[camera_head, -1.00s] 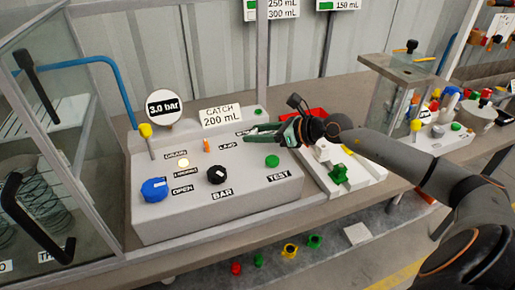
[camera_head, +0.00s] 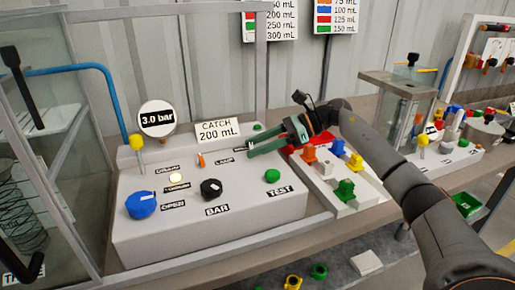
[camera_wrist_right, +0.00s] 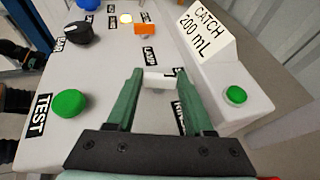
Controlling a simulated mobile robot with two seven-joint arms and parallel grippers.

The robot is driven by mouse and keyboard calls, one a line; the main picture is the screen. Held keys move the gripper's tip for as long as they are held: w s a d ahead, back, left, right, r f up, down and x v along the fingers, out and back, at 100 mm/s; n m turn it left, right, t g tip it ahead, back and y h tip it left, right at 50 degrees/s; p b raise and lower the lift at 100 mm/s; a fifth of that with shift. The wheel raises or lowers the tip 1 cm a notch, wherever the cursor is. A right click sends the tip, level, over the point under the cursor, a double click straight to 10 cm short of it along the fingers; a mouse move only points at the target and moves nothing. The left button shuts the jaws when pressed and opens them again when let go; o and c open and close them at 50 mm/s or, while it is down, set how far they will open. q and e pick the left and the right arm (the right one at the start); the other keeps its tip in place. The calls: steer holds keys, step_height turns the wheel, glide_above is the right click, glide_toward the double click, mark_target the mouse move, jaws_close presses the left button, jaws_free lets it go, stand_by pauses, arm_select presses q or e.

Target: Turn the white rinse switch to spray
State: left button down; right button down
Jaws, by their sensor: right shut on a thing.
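The white rinse switch (camera_wrist_right: 158,80) shows in the right wrist view as a small white block on the sloped grey panel (camera_head: 130,235). My right gripper (camera_wrist_right: 157,76) is shut on it, with one green finger at each side.
A green TEST button (camera_head: 272,176), black BAR knob (camera_head: 211,189), blue knob (camera_head: 141,205) and orange lamp switch (camera_head: 201,160) share the panel. The CATCH 200 mL sign (camera_head: 219,130) stands behind. A white tray (camera_head: 325,190) with coloured parts lies right.

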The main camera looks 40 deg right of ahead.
steer(key=shift+w+n+g+y+b, duration=0.15)
steer(key=shift+n+g+y, duration=0.15)
steer(key=shift+n+g, duration=0.35)
steer(key=shift+n+g+y+b, duration=0.15)
steer(key=shift+n+g+y, duration=0.15)
steer(key=shift+n+g, duration=0.75)
steer(key=shift+g, duration=0.2)
steer(key=shift+c, duration=1.4)
jaws_free()
steer(key=shift+d, duration=0.1)
steer(key=shift+r, duration=0.1)
